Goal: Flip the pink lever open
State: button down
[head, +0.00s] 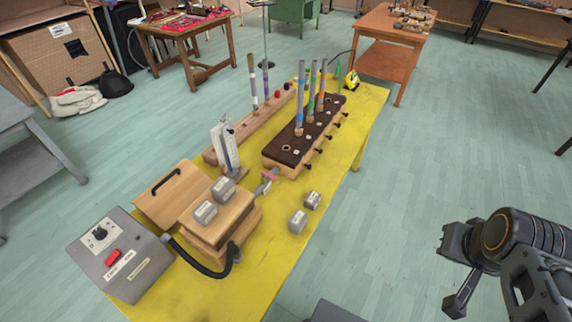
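The pink lever (270,175) is a small pink piece on the yellow table (340,165). It sits by a grey fitting, just right of an upright silver-grey device and behind the wooden box. It is too small for me to tell its exact angle. My gripper (450,272) is at the right, out over the floor and well away from the lever and the table. Its two fingers are spread apart with nothing between them.
A wooden box (210,238) bears grey blocks, with more blocks (298,221) beside it. A grey control box (118,262) with a red switch stands front left, joined by a black cable. A dark-topped rack (300,145) holds upright coloured tubes.

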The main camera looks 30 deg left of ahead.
aim_at(266, 173)
jog(key=u, duration=0.05)
jog(key=i, duration=1.05)
jog(key=u, duration=2.65)
